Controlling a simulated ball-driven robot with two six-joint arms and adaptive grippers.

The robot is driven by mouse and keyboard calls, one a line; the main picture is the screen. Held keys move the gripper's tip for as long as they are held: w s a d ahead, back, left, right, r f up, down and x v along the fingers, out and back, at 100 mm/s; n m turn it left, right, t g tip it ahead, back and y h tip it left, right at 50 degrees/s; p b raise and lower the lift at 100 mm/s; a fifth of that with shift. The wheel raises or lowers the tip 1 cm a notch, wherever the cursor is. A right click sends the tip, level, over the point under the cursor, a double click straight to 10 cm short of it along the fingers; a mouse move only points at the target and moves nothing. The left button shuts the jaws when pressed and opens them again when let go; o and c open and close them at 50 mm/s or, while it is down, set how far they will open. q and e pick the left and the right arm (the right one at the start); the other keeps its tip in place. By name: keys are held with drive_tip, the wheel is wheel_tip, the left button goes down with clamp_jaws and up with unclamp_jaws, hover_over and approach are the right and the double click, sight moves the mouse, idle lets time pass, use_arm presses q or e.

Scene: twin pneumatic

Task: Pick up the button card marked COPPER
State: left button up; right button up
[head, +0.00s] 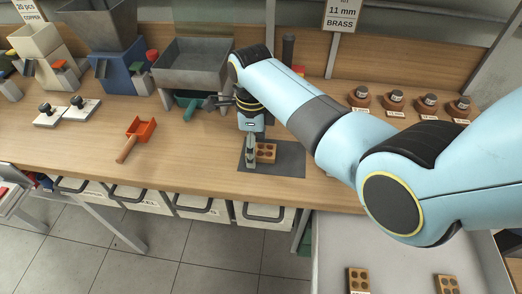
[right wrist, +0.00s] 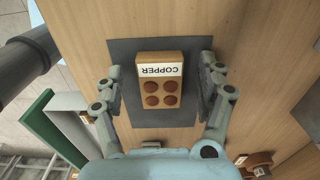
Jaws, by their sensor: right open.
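The button card marked COPPER (right wrist: 160,82) lies on a dark grey mat (right wrist: 128,50) on the wooden bench. It carries several round copper-brown buttons below a white label. In the head view the card (head: 266,153) shows just right of my right gripper (head: 251,155), partly hidden by it. In the right wrist view my right gripper (right wrist: 160,88) is open, with one finger on each side of the card and a gap showing on both sides. The fingers point down over the mat. My left gripper is not in view.
An orange scoop (head: 140,129) and white blocks with black knobs (head: 80,105) lie left on the bench. A grey hopper (head: 192,66) stands behind. Small brown weights (head: 394,100) stand right. Two more cards (head: 358,279) lie in a grey tray (head: 400,270) at the front.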

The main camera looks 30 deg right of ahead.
drive_tip(key=shift+f, duration=0.25)
drive_tip(key=c, duration=1.4)
drive_tip(key=shift+o, duration=0.2)
drive_tip(key=shift+r, duration=0.1)
